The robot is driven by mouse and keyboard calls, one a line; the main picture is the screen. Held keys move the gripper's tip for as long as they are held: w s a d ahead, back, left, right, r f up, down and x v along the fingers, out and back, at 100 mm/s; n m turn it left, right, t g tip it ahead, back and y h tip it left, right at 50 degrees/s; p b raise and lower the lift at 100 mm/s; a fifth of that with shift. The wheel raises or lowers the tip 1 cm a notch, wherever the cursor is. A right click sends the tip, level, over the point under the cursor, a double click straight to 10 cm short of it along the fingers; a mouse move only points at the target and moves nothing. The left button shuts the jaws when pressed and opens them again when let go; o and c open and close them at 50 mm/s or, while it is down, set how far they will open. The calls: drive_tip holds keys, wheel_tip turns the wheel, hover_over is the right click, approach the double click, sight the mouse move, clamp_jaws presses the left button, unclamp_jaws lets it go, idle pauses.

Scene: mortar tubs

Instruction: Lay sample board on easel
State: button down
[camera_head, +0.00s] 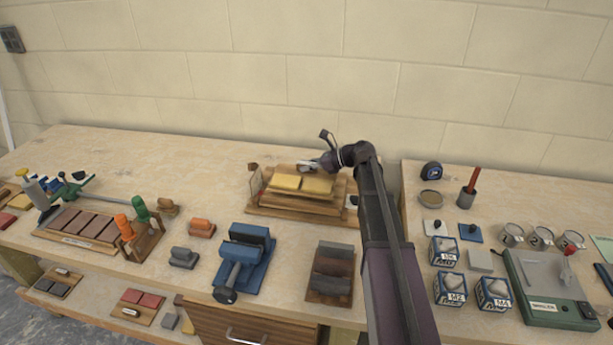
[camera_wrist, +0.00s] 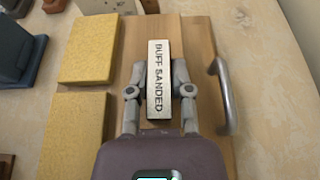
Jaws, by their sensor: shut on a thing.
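The sample board (camera_head: 309,194) is a wooden board with two yellow panels, at the back centre of the bench. My gripper (camera_head: 312,167) is above its far side. In the wrist view my gripper (camera_wrist: 159,90) is shut on the white-topped block marked "BUFF SANDED" (camera_wrist: 158,75), which stands on the board (camera_wrist: 196,45). The yellow panels lie left of my fingers. The easel seems to be the wooden stand (camera_head: 268,210) under the board in the head view. The board lies roughly level over it; I cannot tell whether they touch.
A blue clamp-like tool (camera_head: 243,255) and a plate of dark bricks (camera_head: 331,271) stand in front of the stand. A grey bar handle (camera_wrist: 222,95) runs along the board's right side. Bare bench (camera_head: 190,150) lies to the back left.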

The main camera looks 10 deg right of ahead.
sight(318, 172)
drive_tip(key=shift+f+b, duration=1.75)
drive_tip(key=shift+f, duration=0.1)
drive_tip(key=c, duration=0.5)
unclamp_jaws()
drive_tip(key=shift+c, duration=0.2)
drive_tip(key=shift+s+d+r+p, duration=0.2)
drive_tip(key=shift+d+r+p, duration=0.1)
drive_tip(key=shift+d, duration=0.1)
drive_tip(key=p+v, duration=0.3)
drive_tip(key=v, duration=0.6)
drive_tip(key=shift+s+d+r+p, duration=0.1)
drive_tip(key=shift+d+p, duration=0.2)
drive_tip(key=shift+p, duration=0.1)
drive_tip(key=shift+s+d+r, duration=0.15)
drive_tip(key=shift+s+d, duration=0.1)
drive_tip(key=shift+d, duration=0.35)
